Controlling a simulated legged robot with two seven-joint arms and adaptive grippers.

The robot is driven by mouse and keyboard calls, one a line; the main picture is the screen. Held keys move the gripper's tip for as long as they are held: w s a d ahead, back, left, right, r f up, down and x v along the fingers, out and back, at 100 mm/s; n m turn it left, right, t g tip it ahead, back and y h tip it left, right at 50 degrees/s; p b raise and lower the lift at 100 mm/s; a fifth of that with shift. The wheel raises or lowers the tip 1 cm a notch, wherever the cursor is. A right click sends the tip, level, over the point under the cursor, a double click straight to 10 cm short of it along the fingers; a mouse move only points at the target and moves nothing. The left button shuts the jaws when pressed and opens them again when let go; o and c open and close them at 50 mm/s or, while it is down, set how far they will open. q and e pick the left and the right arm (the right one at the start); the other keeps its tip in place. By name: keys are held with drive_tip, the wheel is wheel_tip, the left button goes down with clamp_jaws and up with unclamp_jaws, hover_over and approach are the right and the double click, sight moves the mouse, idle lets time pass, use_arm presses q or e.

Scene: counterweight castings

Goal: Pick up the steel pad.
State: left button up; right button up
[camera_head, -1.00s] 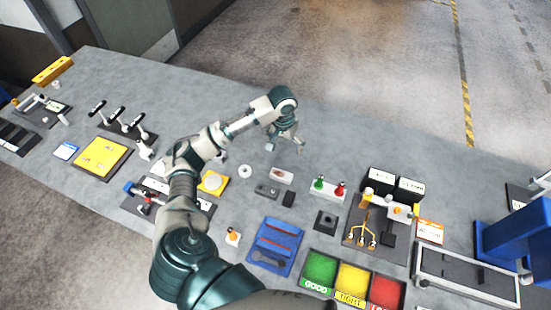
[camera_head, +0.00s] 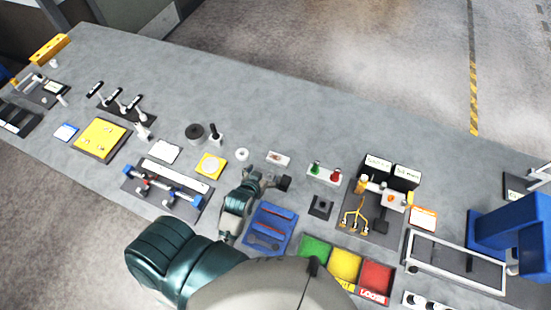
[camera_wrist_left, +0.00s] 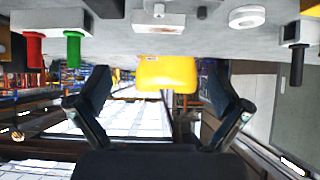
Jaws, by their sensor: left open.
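My left gripper (camera_head: 264,180) is low over the middle of the bench, just above the blue tray (camera_head: 283,216). It is open and empty, with its two fingers spread apart in the left wrist view (camera_wrist_left: 160,82). A small grey block (camera_wrist_left: 207,9), likely the steel pad, shows at the top edge of the left wrist view, partly cut off. In the head view my gripper covers most of its place. A black block (camera_head: 285,183) sits just right of the gripper; it also shows in the left wrist view (camera_wrist_left: 106,8). My right gripper is not in view.
Green and red pegs (camera_head: 324,172) stand to the right. Coloured bins (camera_head: 345,264) are in front. The bench's rear strip is clear.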

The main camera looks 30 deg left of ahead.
use_arm(q)
approach(278, 158)
drive_tip(key=x, duration=0.4)
drive_tip(key=shift+w+a+f, duration=0.15)
drive_tip(key=shift+w+f, duration=0.1)
drive_tip(key=shift+f, duration=0.1)
drive_tip(key=shift+w+f+p, duration=0.3)
drive_tip(key=shift+w+p, duration=0.1)
drive_tip(key=shift+w, duration=0.15)
drive_tip(key=x, duration=0.4)
drive_tip(key=shift+w+f, duration=0.1)
drive_tip(key=shift+f, duration=0.05)
drive_tip(key=c, duration=1.4)
